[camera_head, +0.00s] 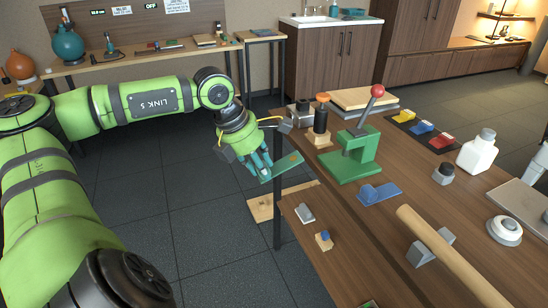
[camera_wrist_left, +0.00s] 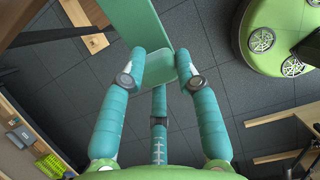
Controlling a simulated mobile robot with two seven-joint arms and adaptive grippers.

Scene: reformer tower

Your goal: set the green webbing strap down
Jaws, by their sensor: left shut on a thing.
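The green webbing strap (camera_head: 284,167) is a flat green strip in the head view, held off the left edge of the wooden workbench (camera_head: 310,220). My left gripper (camera_head: 258,168) is shut on it, with teal fingers pointing down. In the left wrist view the strap (camera_wrist_left: 136,22) runs up to the top edge of the picture, and a folded part lies between the fingertips of my left gripper (camera_wrist_left: 166,72). The strap hangs in the air above the dark tiled floor and a pale board. My right gripper is not in view.
A green press with a red knob (camera_head: 361,150) stands near the bench's far left corner, close to the strap. A blue piece (camera_head: 379,193), a wooden roller (camera_head: 450,257) and a white bottle (camera_head: 478,151) occupy the bench top. A lower shelf (camera_head: 330,262) holds small blocks.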

